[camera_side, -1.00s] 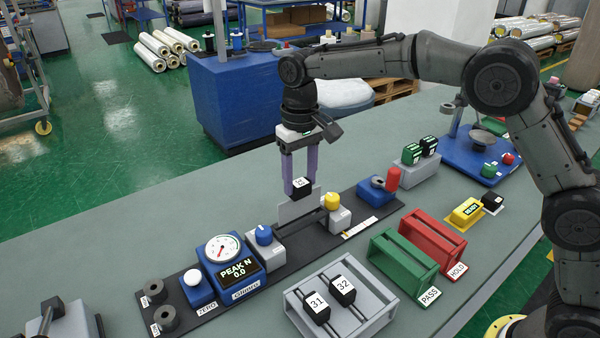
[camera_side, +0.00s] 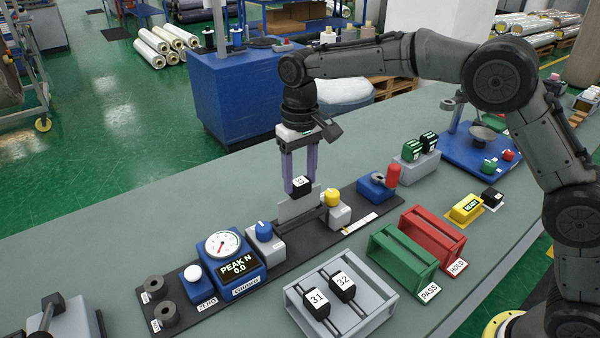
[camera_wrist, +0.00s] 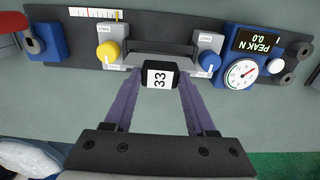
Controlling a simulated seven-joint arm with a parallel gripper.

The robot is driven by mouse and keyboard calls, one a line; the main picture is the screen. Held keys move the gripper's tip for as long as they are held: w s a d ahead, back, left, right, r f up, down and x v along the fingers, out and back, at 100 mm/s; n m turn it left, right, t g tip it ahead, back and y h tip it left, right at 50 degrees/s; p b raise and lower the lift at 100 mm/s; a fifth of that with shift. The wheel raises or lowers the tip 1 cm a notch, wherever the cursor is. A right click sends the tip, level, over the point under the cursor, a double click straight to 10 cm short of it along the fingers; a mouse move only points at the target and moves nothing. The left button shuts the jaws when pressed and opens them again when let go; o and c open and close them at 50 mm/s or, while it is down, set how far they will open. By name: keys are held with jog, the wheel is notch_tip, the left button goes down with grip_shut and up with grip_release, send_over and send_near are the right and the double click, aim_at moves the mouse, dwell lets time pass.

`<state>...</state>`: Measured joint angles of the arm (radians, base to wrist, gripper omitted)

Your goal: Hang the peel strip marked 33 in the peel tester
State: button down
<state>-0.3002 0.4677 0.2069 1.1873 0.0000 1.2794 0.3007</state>
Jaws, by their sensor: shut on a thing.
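The strip marked 33 has a black block with a white label; it shows in the side view (camera_side: 301,186) and, with its number readable, in the wrist view (camera_wrist: 160,77). My gripper (camera_side: 300,188) is shut on this block, its two purple fingers on either side. The block is over the peel tester (camera_side: 318,215), between its yellow knob (camera_side: 332,197) and blue knob (camera_side: 264,231). A pale grey plate shows below the block in the side view. I cannot tell whether the strip touches the tester. The gauge display (camera_side: 238,266) reads PEAK N 0.0.
A grey rack (camera_side: 377,312) in front holds blocks 31 (camera_side: 316,303) and 32 (camera_side: 343,286). A green PASS holder (camera_side: 405,257) and a red HOLD holder (camera_side: 433,236) stand to its right. The bench behind is clear.

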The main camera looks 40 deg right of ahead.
jog(key=shift+f, duration=2.9)
jog(key=shift+c, duration=0.7)
grip_release()
notch_tip(320, 180, up, 14)
jog(key=shift+f, duration=0.1)
